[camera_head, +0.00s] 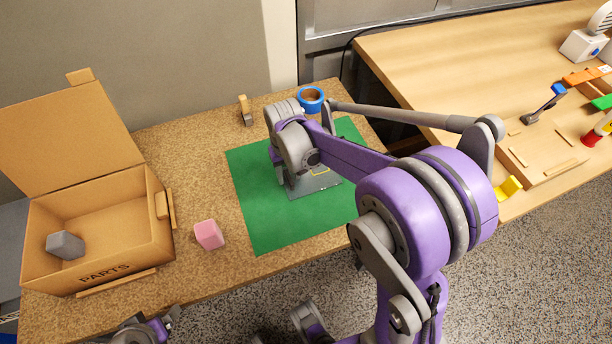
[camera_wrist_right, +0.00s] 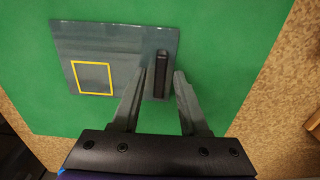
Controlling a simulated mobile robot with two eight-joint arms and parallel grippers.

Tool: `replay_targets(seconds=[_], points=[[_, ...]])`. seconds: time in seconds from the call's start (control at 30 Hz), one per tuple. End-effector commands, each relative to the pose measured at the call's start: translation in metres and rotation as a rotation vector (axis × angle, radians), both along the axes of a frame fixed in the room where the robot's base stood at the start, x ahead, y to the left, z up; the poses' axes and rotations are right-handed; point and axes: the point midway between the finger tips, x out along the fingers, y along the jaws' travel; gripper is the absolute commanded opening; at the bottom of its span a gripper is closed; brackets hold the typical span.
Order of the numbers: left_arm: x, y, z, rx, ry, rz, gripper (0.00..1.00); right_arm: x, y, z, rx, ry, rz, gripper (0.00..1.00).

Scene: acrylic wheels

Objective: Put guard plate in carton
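The guard plate, a flat grey plate (camera_head: 325,184) with a yellow outlined square and a dark upright handle, lies on the green mat (camera_head: 265,225). In the right wrist view the plate (camera_wrist_right: 120,45) shows its handle (camera_wrist_right: 160,75) between the fingers of my right gripper (camera_wrist_right: 161,76). These fingers are open, with a gap to the handle on the right side; contact on the left is unclear. In the head view my right arm hides part of the plate. The open carton (camera_head: 50,275), marked PARTS, stands at the left. My left gripper (camera_head: 155,330) is cut off at the bottom edge.
A grey block (camera_head: 65,245) lies inside the carton. A pink block (camera_head: 208,235) sits between carton and mat. A blue tape roll (camera_head: 311,99) and a small wooden item (camera_head: 246,112) stand behind. A second wooden table (camera_head: 430,60) with tools is at the right.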

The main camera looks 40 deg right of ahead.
Motion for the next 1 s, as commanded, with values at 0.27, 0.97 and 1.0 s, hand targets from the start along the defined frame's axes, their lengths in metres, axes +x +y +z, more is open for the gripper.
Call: replay_targets(seconds=[0.27,0.97,1.0], points=[[0.000,0.000,0.000,0.000,0.000,0.000,0.85,0.000,0.000,0.000,0.000,0.000,0.000,0.00],[0.001,0.000,0.006,0.000,-0.002,0.000,0.85,0.000,0.000,0.041,0.000,0.000,0.000,0.00],[0.001,0.000,0.008,0.000,-0.002,0.000,0.85,0.000,0.000,0.049,0.000,0.000,0.000,0.00]])
